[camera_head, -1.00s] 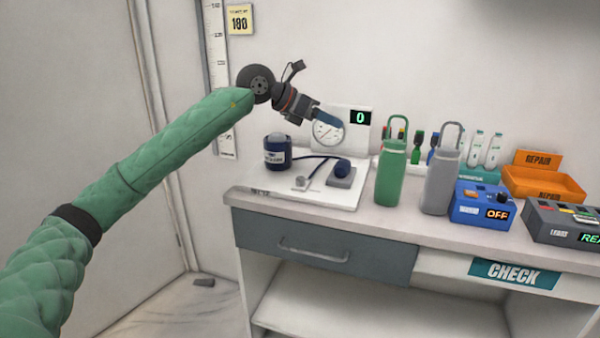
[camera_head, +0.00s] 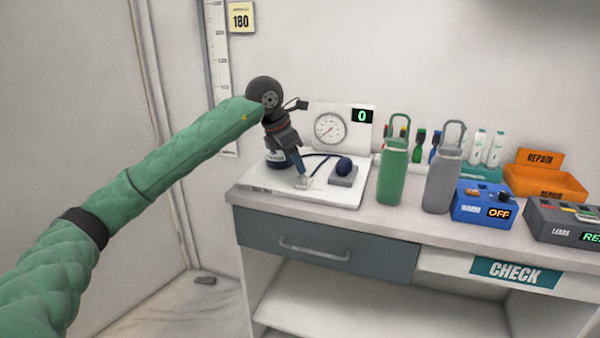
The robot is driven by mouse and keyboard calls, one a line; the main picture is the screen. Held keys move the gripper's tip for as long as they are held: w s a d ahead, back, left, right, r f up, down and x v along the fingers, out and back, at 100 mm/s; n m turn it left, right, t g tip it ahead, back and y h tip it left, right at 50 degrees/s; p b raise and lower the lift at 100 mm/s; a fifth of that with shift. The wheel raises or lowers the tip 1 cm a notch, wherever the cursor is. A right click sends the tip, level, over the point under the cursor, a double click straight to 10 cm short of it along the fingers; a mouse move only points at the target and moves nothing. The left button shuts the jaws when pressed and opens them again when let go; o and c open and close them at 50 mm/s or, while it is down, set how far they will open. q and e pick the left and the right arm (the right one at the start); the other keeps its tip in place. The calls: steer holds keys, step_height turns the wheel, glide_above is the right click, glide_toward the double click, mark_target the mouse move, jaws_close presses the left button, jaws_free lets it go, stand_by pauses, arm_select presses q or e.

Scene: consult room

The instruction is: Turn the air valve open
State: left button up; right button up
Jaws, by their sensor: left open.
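My left gripper (camera_head: 299,172) points down over the white board of the pressure gauge set and is open. Its fingertips are at the small grey valve (camera_head: 302,184), which they partly cover; I cannot tell whether they touch it. The dark blue bulb (camera_head: 344,164) sits on a grey block to the right of the fingers. The blue cuff (camera_head: 274,162) stands behind the gripper, mostly hidden. The round gauge (camera_head: 330,128) stands at the back beside a display (camera_head: 362,115) reading 0. My right gripper is not in view.
Right of the board stand a green bottle (camera_head: 392,175) and a grey bottle (camera_head: 441,180). Further right are a blue box (camera_head: 470,207) reading OFF, an orange repair tray (camera_head: 520,183) and a grey leads box (camera_head: 550,225). A drawer (camera_head: 290,241) lies below the counter edge.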

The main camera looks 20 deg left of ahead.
mark_target(302, 176)
arm_select(q)
steer(key=shift+x, duration=2.2)
jaws_close()
